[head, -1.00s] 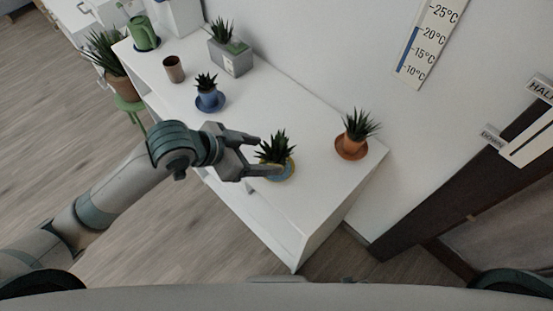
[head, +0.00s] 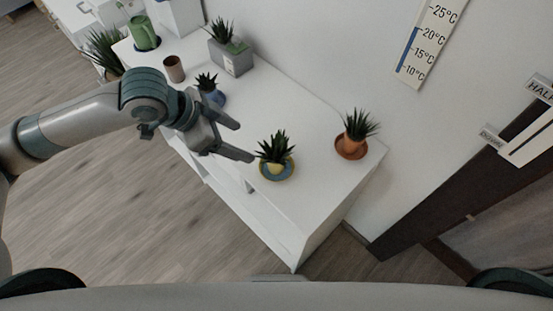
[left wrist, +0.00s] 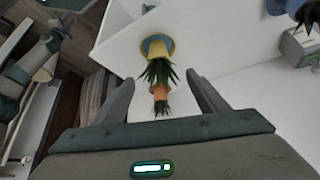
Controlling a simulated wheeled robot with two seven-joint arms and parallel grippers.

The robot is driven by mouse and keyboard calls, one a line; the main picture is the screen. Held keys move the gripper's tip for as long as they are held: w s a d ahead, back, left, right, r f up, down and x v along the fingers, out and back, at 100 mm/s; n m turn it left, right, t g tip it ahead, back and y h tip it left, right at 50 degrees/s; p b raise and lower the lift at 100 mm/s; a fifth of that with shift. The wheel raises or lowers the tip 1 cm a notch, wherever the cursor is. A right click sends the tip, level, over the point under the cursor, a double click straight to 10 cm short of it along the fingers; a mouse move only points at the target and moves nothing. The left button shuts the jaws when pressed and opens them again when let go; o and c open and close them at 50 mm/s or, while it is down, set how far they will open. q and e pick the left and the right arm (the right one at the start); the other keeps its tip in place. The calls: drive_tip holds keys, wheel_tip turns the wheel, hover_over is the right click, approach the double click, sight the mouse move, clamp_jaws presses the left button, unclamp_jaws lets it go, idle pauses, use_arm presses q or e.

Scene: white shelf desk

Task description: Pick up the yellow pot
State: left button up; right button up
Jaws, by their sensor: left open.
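The yellow pot (head: 275,168) holds a spiky green plant and stands upright on a blue-and-yellow saucer (head: 287,176) on the white desk. In the left wrist view the yellow pot (left wrist: 157,49) shows beyond the fingers, with its plant toward me. My left gripper (head: 246,141) is open and empty, to the left of the pot and apart from it. It also shows in the left wrist view (left wrist: 158,86), its two fingers spread wide. My right gripper is not in view.
An orange pot (head: 351,143) with a plant stands right of the yellow one. A blue pot (head: 211,96) is behind my left gripper, partly hidden. The desk's middle is clear.

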sight(273, 156)
use_arm(q)
drive_tip(key=p+x, duration=0.3)
drive_tip(key=x, duration=0.9)
drive_tip(key=shift+f, duration=0.15)
drive_tip(key=shift+w+d+f+p, duration=0.15)
drive_tip(key=shift+d+f+p, duration=0.25)
drive_tip(key=shift+p, duration=0.15)
drive_tip(key=p+x, duration=0.1)
drive_tip(key=x, duration=0.2)
drive_tip(key=shift+d+f, duration=0.25)
drive_tip(key=shift+f, duration=0.25)
drive_tip(key=shift+r, duration=0.1)
drive_tip(key=c, duration=1.2)
